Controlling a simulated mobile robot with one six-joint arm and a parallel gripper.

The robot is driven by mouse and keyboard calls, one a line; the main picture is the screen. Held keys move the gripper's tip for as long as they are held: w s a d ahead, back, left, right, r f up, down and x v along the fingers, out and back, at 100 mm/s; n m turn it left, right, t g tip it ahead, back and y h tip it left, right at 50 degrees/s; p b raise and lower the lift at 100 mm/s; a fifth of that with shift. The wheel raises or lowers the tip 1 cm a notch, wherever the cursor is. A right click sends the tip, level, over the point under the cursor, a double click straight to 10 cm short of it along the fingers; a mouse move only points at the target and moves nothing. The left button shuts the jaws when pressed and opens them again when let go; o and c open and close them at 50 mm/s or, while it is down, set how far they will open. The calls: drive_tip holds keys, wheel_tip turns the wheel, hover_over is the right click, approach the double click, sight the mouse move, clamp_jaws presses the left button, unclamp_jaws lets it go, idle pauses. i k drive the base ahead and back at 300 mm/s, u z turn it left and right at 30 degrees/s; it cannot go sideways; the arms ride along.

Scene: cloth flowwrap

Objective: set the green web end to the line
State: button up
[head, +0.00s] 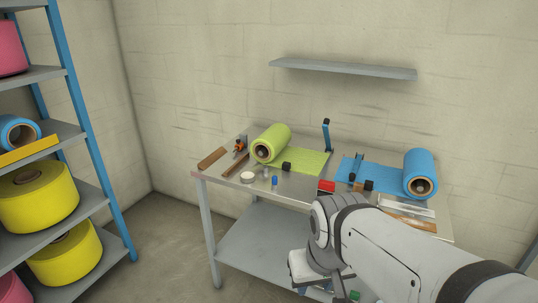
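A green roll (270,143) lies on the back left of the metal table. Its flat green web (305,161) runs right from it along the tabletop. The green web end (326,160) lies near the table's middle, beside a blue upright post (326,136). I cannot tell from here whether the two ends touch. No line can be made out on the table. My arm reaches in from the lower right; my gripper's fingers are not visible.
Around the webs lie a dark block (287,167), a white tape ring (247,177), a small blue bottle (274,182), a red block (326,186) and wooden strips (212,158). A wall shelf (343,69) hangs above. A blue-framed rack (105,170) stands left, with open floor between.

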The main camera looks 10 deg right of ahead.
sight(304, 160)
drive_tip(key=i, duration=1.5)
